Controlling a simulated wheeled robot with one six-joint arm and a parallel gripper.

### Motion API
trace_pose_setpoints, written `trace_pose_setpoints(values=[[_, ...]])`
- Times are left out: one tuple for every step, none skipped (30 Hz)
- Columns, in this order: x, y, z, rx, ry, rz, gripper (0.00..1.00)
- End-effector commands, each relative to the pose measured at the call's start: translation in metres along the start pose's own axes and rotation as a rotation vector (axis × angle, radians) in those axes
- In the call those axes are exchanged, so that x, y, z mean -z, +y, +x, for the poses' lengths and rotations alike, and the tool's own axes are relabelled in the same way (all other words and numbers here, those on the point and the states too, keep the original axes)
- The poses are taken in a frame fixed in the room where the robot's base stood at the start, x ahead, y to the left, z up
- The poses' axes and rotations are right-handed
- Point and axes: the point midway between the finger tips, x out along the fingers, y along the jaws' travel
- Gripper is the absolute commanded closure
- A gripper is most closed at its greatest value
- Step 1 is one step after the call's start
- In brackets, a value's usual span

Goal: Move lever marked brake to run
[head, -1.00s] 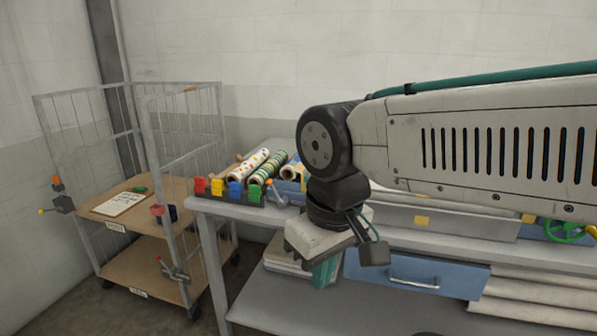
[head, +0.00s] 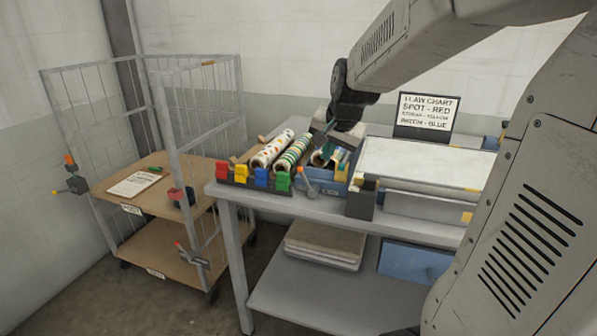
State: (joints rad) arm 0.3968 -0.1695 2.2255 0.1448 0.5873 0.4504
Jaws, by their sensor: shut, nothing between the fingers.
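No lettering reading "brake" or "run" is legible. A lever (head: 190,256) with a small red knob sits low on the wire cart's near post. Another fitting (head: 73,178) with orange and yellow knobs is on the cart's left post. A grey lever (head: 305,182) with an orange knob stands at the table's front edge, beside the coloured clips. My gripper (head: 342,157) is shut and empty, pointing down over the back of the table near the rolls. My arm's black wrist partly hides it. It is well to the right of both cart levers and behind the table lever.
The wire cart (head: 160,160) has two wooden shelves and a clipboard (head: 134,184). Coloured clips (head: 261,177), patterned rolls (head: 272,149) and a dark box (head: 361,200) crowd the table's front left. A flaw chart (head: 427,112) stands behind. Floor shows between cart and table.

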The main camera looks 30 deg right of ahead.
Motion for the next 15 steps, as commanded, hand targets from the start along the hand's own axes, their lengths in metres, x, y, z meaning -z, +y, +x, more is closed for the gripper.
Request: trace_pose_setpoints(values=[[0.009, 0.003, 0.006, -0.001, 0.011, 0.028, 1.00], [0.013, 0.003, 0.008, 0.001, 0.019, 0.040, 1.00], [0.017, 0.004, 0.011, 0.002, 0.025, 0.052, 1.00], [0.019, 0.004, 0.014, 0.002, 0.026, 0.057, 1.00], [0.020, 0.004, 0.017, 0.002, 0.028, 0.059, 1.00], [0.020, 0.004, 0.021, 0.003, 0.029, 0.061, 1.00], [0.020, 0.005, 0.025, 0.002, 0.028, 0.060, 1.00], [0.020, 0.005, 0.030, 0.002, 0.026, 0.060, 1.00], [0.020, 0.005, 0.037, 0.001, 0.026, 0.060, 1.00], [0.020, 0.005, 0.043, 0.001, 0.026, 0.059, 1.00], [0.020, 0.005, 0.049, 0.001, 0.025, 0.059, 1.00], [0.020, 0.005, 0.058, 0.001, 0.025, 0.059, 1.00], [0.020, 0.006, 0.065, 0.000, 0.024, 0.059, 1.00], [0.020, 0.005, 0.071, 0.000, 0.025, 0.059, 1.00], [0.021, 0.005, 0.080, 0.000, 0.024, 0.059, 1.00]])
